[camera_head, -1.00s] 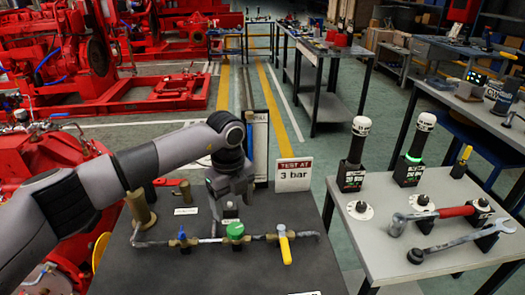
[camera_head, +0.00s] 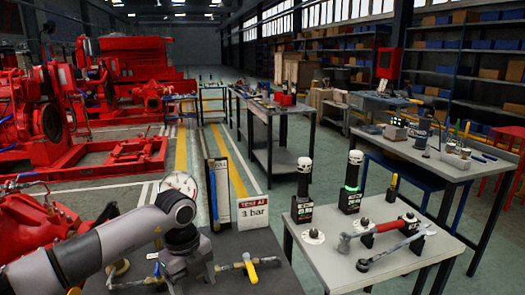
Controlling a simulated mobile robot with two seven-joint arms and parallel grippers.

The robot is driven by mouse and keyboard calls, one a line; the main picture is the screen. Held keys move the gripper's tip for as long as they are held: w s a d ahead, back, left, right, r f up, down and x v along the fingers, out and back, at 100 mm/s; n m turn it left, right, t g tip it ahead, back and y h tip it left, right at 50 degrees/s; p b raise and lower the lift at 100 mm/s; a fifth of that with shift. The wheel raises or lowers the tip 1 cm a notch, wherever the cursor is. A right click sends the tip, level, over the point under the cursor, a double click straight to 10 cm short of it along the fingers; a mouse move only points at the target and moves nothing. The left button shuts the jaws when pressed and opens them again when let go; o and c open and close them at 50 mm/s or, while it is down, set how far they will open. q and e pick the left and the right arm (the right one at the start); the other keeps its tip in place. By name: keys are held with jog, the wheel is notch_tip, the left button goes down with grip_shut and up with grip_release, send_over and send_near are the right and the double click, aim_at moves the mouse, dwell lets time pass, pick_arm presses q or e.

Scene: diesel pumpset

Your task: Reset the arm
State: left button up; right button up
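My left arm comes in from the lower left, bent at a grey and black elbow joint. Its gripper (camera_head: 190,265) points down over the dark table (camera_head: 285,280) at the bottom of the head view. The fingertips are not clear, so I cannot tell whether it is open or shut or whether it touches anything. A pipe run with a yellow valve handle (camera_head: 250,268) lies on this table, just right of the gripper. The gripper covers part of the pipe. My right arm and gripper are not in view.
A "TEST AT 3 bar" sign (camera_head: 253,212) and an upright framed board (camera_head: 218,193) stand behind the pipe. The grey table (camera_head: 395,268) on the right holds black cylinders with white tops (camera_head: 304,180), a red-handled hammer (camera_head: 385,230) and a wrench (camera_head: 395,248). Red pumpsets (camera_head: 110,155) stand left.

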pick_arm(q)
jog(key=s+d+f+m+g+h, duration=0.15)
jog(key=s+d+h, duration=0.25)
jog(key=d, duration=0.4)
jog(key=s+d+f+m+g+h, duration=0.1)
jog(key=s+d+f+h, duration=0.3)
jog(key=d, duration=0.3)
jog(key=s+d+r+n+t+h, duration=0.35)
jog(key=d+r+h, duration=0.3)
jog(key=h, duration=0.25)
jog(key=w+a+f+n+t+y, duration=0.1)
jog(key=a+f+n+t+y, duration=0.25)
jog(key=a+n+t, duration=0.4)
jog(key=w+a+f+n+t+y, duration=0.1)
jog(key=a+f+n+t+y, duration=0.1)
jog(key=a+n+t+y, duration=0.4)
jog(key=s+a+f+n+g+y, duration=0.4)
jog(key=s+a+f+n+y, duration=0.2)
jog(key=s+a+f+n, duration=0.4)
jog(key=s+a+f, duration=0.3)
jog(key=s+f, duration=0.1)
jog(key=f, duration=0.1)
jog(key=shift+s+a, duration=0.2)
jog(key=shift+a, duration=0.15)
